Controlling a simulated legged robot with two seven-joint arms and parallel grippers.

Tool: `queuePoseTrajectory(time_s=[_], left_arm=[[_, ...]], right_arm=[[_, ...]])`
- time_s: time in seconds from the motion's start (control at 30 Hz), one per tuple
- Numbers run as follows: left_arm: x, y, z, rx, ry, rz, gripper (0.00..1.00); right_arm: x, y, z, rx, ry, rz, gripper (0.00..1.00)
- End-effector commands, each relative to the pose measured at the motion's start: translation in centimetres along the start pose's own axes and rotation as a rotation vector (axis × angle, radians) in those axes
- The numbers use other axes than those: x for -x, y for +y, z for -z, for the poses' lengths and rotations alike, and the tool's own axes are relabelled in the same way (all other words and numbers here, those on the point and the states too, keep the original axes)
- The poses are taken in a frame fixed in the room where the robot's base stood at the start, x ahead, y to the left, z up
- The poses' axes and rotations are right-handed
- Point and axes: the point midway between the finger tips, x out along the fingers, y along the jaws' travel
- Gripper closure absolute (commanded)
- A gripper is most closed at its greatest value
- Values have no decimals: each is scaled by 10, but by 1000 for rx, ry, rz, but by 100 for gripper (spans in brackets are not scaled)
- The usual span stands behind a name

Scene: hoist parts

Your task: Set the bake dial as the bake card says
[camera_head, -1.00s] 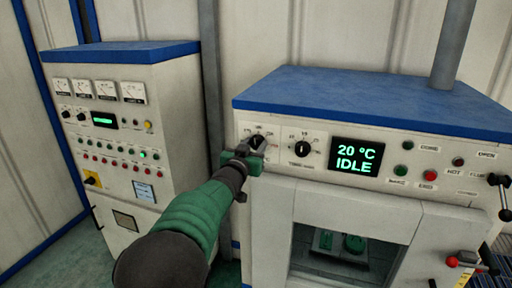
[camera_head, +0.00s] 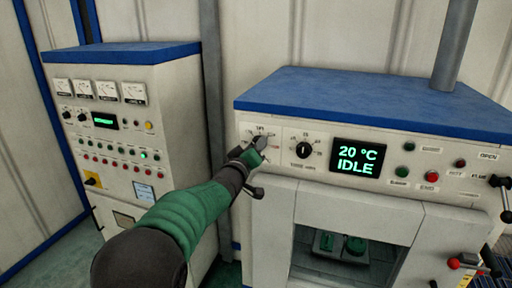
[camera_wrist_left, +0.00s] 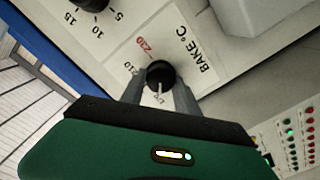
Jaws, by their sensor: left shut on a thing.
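The bake dial (camera_wrist_left: 160,74) is a black round knob on a white plate marked BAKE °C, seen close in the left wrist view. A red number, perhaps 230, is printed near it. Its white pointer line faces the gripper side, towards a number partly hidden there. My left gripper (camera_wrist_left: 158,97) is shut on the dial, one finger on each side. In the head view my left gripper (camera_head: 258,145) covers most of the dial at the oven panel's left end. A small pale-blue card (camera_head: 144,192) is on the left cabinet; its text is too small to read.
A timer dial (camera_head: 303,150) sits just right of the bake dial. The oven display (camera_head: 357,158) reads 20 °C IDLE. Lamps and buttons lie further right. The oven chamber (camera_head: 345,246) below is open, with green parts inside. A left cabinet (camera_head: 125,120) stands beside the arm.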

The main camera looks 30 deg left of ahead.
Motion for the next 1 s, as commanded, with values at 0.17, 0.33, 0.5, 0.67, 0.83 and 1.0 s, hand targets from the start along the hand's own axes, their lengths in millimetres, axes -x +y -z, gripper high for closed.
queuePoseTrajectory(time_s=[0.17,0.33,0.5,0.67,0.83,1.0], left_arm=[[0,0,2,32,4,-1,100],[0,0,2,40,4,-1,100],[0,0,2,40,3,-1,100],[0,0,2,39,3,0,52],[0,0,1,39,2,0,41],[0,0,0,38,1,0,41]], right_arm=[[0,0,0,0,0,0,64],[0,0,0,0,0,0,64],[0,0,0,0,0,0,64],[0,0,0,0,0,0,64],[0,0,0,0,0,0,64],[0,0,0,0,0,0,64]])
